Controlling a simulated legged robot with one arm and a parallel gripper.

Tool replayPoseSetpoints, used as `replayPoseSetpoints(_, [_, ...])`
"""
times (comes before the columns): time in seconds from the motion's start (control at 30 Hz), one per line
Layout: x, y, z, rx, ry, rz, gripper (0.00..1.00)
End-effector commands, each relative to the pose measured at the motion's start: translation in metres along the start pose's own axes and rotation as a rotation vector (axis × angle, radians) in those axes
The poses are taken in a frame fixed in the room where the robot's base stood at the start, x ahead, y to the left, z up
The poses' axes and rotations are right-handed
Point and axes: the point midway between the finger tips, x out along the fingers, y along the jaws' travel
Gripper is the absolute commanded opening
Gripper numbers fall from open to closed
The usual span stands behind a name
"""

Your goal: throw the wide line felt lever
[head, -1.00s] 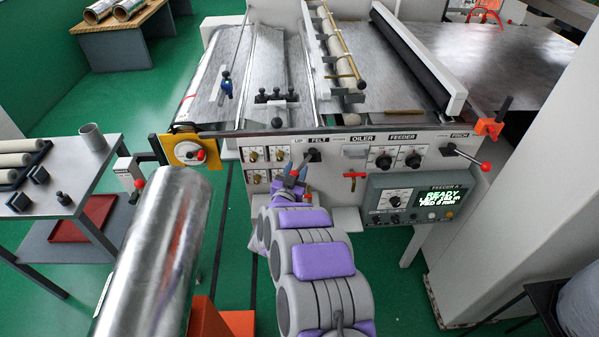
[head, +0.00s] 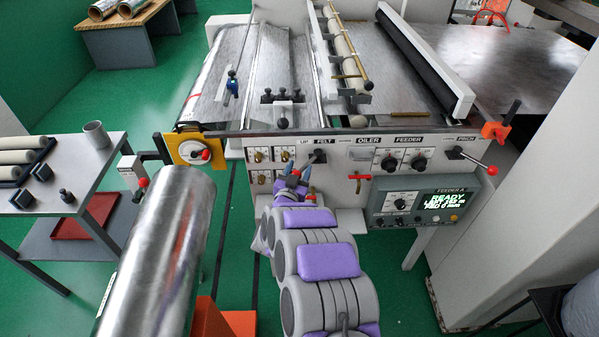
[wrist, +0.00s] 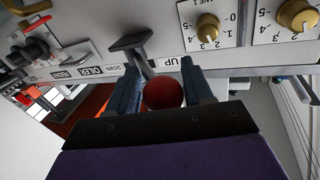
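The felt lever has a black base (head: 318,156) under the FELT label on the press's front panel. Its short shaft slants down and left to a red ball knob. My gripper (head: 295,178) is at the knob, just below and left of the base. In the wrist view the black base (wrist: 130,42) and the red knob (wrist: 162,94) show clearly. My gripper (wrist: 162,85) has one dark finger on each side of the knob. The fingers are apart, with only slim gaps beside the knob; firm contact cannot be seen. The UP label is beside the lever there.
Brass dials (head: 257,155) sit left of the lever. A red handle (head: 357,178), the FEEDER A box (head: 420,203) and the red-tipped PINCH lever (head: 472,160) are to the right. A large metal roll (head: 160,250) stands left of my arm.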

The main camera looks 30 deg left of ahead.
Motion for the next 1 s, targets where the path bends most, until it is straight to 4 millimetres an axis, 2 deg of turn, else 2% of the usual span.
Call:
replayPoseSetpoints(0.13, [0.0,0.001,0.0,0.0,0.0,0.002,0.62])
replayPoseSetpoints(0.67, [-0.006,0.005,-0.001,0.004,-0.001,0.006,0.62])
replayPoseSetpoints(0.87, [-0.032,0.003,0.001,0.001,-0.005,0.005,0.62])
replayPoseSetpoints(1.0, [-0.059,0.003,0.002,-0.001,-0.006,0.004,0.62])
